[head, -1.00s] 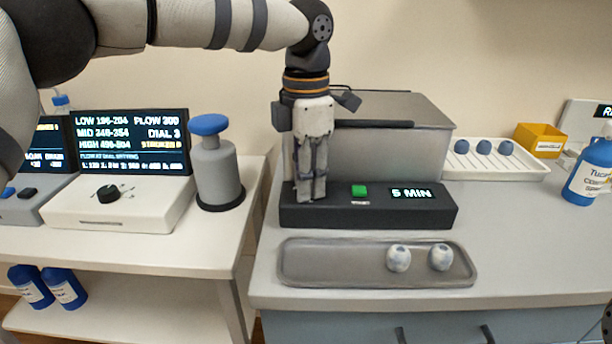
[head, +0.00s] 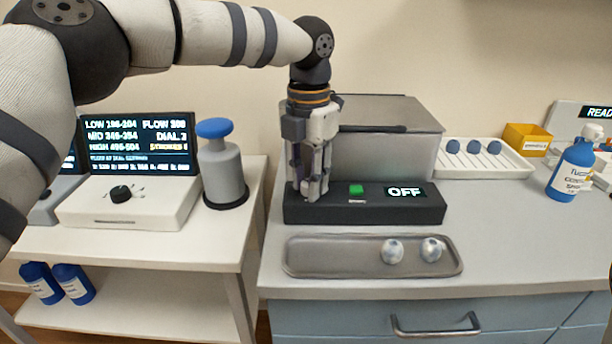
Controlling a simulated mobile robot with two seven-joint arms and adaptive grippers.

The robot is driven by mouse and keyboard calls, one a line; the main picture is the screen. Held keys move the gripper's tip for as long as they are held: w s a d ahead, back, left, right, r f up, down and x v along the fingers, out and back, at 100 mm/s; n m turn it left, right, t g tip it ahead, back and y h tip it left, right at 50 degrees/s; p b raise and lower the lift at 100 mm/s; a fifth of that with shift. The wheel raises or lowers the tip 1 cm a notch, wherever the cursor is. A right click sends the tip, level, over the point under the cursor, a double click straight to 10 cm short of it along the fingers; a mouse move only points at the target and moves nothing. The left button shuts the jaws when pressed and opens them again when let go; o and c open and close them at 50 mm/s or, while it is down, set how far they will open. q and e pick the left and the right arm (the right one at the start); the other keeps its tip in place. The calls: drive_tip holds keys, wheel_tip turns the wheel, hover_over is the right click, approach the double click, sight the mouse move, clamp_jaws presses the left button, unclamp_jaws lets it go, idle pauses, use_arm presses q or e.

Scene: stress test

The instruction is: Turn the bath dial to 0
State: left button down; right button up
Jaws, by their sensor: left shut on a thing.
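The bath (head: 385,155) is a grey lidded box on the right counter, with a black control panel (head: 415,208) along its front. The panel display (head: 405,192) reads "OFF", and a green button (head: 356,189) sits left of it. My left gripper (head: 309,196) points down at the panel's left part, its fingers shut on the bath dial. The fingers hide the dial itself. My right gripper is not in view.
A grey tray (head: 330,262) with two pale speckled balls lies in front of the panel. A white rack (head: 500,168) holds blue balls, near a yellow bin (head: 527,140) and a blue bottle (head: 571,172). The left table holds a pump bottle (head: 222,168) and a knobbed device (head: 160,208).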

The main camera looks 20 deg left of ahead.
use_arm(q)
drive_tip(key=shift+r+n, duration=0.15)
drive_tip(key=shift+n, duration=0.45)
drive_tip(key=c, duration=1.6)
unclamp_jaws()
wheel_tip(320, 180, up, 12)
drive_tip(key=shift+f, duration=0.1)
